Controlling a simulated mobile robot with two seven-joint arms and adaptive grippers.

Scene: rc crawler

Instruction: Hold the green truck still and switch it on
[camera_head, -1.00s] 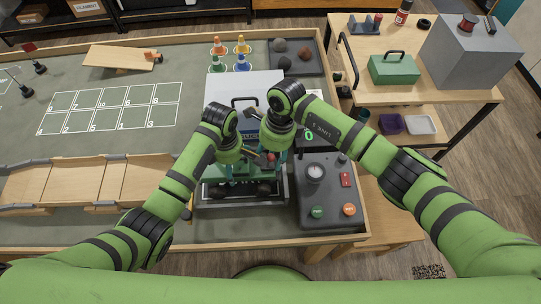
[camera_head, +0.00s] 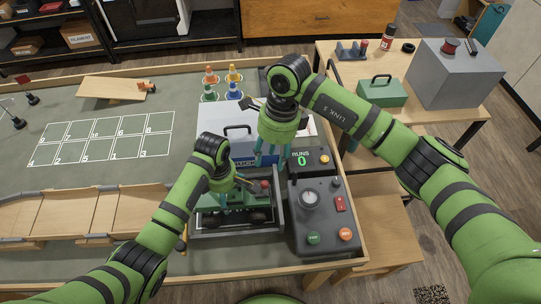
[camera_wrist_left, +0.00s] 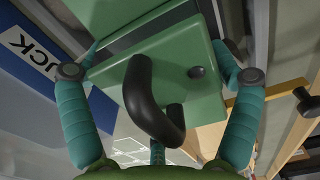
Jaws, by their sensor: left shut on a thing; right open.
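The green truck (camera_head: 232,202) sits in a grey-walled tray (camera_head: 279,222) at the table's near edge. A small red part (camera_head: 264,184) shows at its upper right. My left gripper (camera_head: 236,190) is shut on the truck. In the left wrist view, its teal fingers lie on either side of the truck's green body (camera_wrist_left: 185,95), which carries a black curved bar (camera_wrist_left: 150,100) and a small dark knob (camera_wrist_left: 197,72). My right gripper (camera_head: 268,158) is open and empty above and behind the truck, fingers pointing down. I cannot tell which part is the switch.
A control box (camera_head: 325,216) with a gauge and green, red and orange buttons stands right of the tray. A display (camera_head: 302,160) reads RUNS 0. A white and blue case (camera_head: 215,120) stands behind the truck. Wooden ramps (camera_head: 100,210) lie at left.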

